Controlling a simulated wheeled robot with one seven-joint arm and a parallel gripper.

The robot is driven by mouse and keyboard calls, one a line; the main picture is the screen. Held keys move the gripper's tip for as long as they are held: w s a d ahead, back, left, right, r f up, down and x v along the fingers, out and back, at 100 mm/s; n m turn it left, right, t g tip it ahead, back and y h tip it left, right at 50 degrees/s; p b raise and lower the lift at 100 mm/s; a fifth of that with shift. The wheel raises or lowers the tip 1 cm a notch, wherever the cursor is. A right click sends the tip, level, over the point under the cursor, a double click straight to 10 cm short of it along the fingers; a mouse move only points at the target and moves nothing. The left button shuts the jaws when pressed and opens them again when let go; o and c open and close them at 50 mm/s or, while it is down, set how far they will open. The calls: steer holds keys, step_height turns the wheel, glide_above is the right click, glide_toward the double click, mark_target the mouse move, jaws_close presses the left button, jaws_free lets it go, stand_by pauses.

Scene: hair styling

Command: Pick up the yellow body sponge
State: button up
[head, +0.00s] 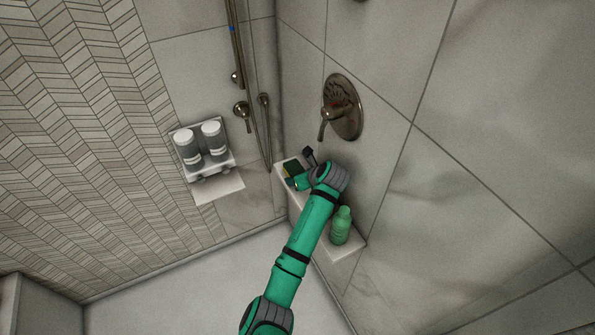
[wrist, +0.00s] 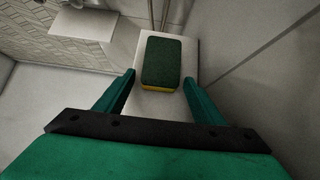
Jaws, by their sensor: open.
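The yellow body sponge (wrist: 161,63) lies on a pale ledge (wrist: 150,103) in the wrist view. Its dark green top faces up and a yellow strip shows along its near edge. My gripper (wrist: 158,82) is open, with one finger to the left of the sponge and one to the right. The sponge's near end lies about level with the fingertips, and I cannot tell how high the fingers are above the ledge. In the head view the sponge (head: 291,166) is small and partly hidden by my arm and gripper (head: 299,172).
A green bottle (head: 340,226) stands on the same ledge, close to my arm. A shower handle (head: 341,108) juts from the wall above. A wall shelf (head: 207,172) with two grey bottles is at left. The floor in front is clear.

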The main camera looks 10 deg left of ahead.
steer(key=c, duration=0.7)
steer(key=shift+c, duration=0.2)
steer(key=shift+r, duration=0.2)
steer(key=shift+r, duration=0.45)
steer(key=shift+s+d+r, duration=0.35)
steer(key=shift+s+d, duration=0.35)
steer(key=shift+s, duration=0.25)
steer(key=shift+s+d+r, duration=0.3)
steer(key=shift+s+d, duration=0.45)
steer(key=shift+s, duration=0.15)
steer(key=shift+s+d+r, duration=0.35)
steer(key=shift+s+d, duration=0.35)
steer(key=shift+s, duration=0.25)
